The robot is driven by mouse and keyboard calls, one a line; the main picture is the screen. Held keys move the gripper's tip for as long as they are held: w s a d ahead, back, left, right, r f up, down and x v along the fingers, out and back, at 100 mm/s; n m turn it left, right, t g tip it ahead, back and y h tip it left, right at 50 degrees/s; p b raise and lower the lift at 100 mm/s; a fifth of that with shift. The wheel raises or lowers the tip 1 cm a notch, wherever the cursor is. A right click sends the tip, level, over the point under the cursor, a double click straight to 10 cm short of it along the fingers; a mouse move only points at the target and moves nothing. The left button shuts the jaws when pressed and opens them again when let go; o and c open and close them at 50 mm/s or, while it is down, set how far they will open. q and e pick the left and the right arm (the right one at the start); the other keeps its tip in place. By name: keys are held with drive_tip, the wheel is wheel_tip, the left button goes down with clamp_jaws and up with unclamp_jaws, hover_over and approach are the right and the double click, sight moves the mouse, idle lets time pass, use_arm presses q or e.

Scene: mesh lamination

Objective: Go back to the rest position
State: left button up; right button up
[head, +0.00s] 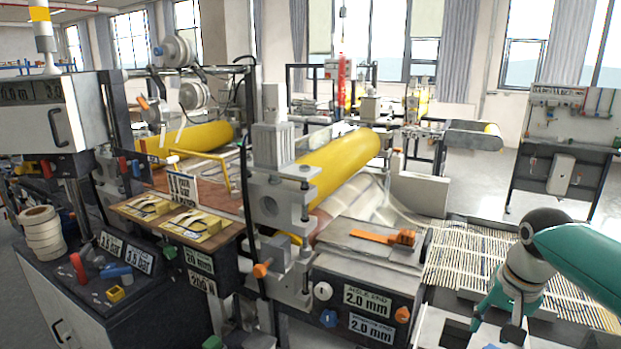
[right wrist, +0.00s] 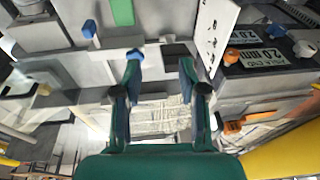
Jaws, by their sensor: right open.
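My right gripper (head: 497,322) is at the lower right of the head view, in front of the slatted conveyor bed and to the right of the laminator's 2.0 mm panel (head: 366,299). In the right wrist view the right gripper (right wrist: 159,72) has its two teal fingers spread apart, with nothing between them. The 2.0 mm panel also shows at the upper right of that view (right wrist: 262,58). My left gripper is not in view.
The laminator with its yellow roller (head: 338,160) fills the middle. An orange handle (head: 385,237) lies on its top plate. The slatted bed (head: 470,255) is under my right arm. A control cabinet (head: 75,290) stands at left. Open floor (head: 478,180) lies behind.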

drive_tip(key=s+a+f+n+g+y, duration=0.1)
drive_tip(key=s+a+f+g, duration=0.2)
drive_tip(key=f, duration=0.6)
drive_tip(key=s+a+f+y, duration=0.1)
drive_tip(key=s+a+f, duration=0.1)
drive_tip(key=a+f, duration=0.5)
drive_tip(key=s+a+f+n+g+y, duration=0.1)
drive_tip(key=s+a+f+g, duration=0.15)
drive_tip(key=f, duration=0.85)
drive_tip(key=s+a+f+n+t+y, duration=0.1)
drive_tip(key=s+a+f+n+t, duration=0.1)
drive_tip(key=s+a+f, duration=0.7)
drive_tip(key=shift+s+a+f+t, duration=0.4)
drive_tip(key=shift+s+f+t, duration=0.45)
drive_tip(key=shift+s+f, duration=1.45)
